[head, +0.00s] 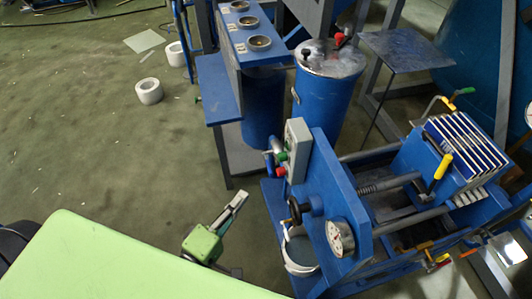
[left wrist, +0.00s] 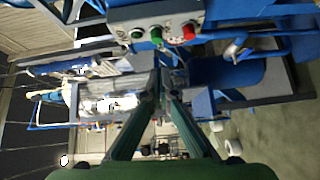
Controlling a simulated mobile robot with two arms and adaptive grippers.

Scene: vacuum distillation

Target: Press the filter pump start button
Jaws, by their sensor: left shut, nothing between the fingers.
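A grey control box (head: 298,146) is fixed to the end of the blue filter press. It carries a green button (head: 281,156) and a red button (head: 280,171) on its left-facing side. My right gripper is not in view.
A white bucket (head: 300,252) stands below. A blue drum (head: 325,95) stands behind. The green floor at left is open, with white rolls (head: 149,91).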

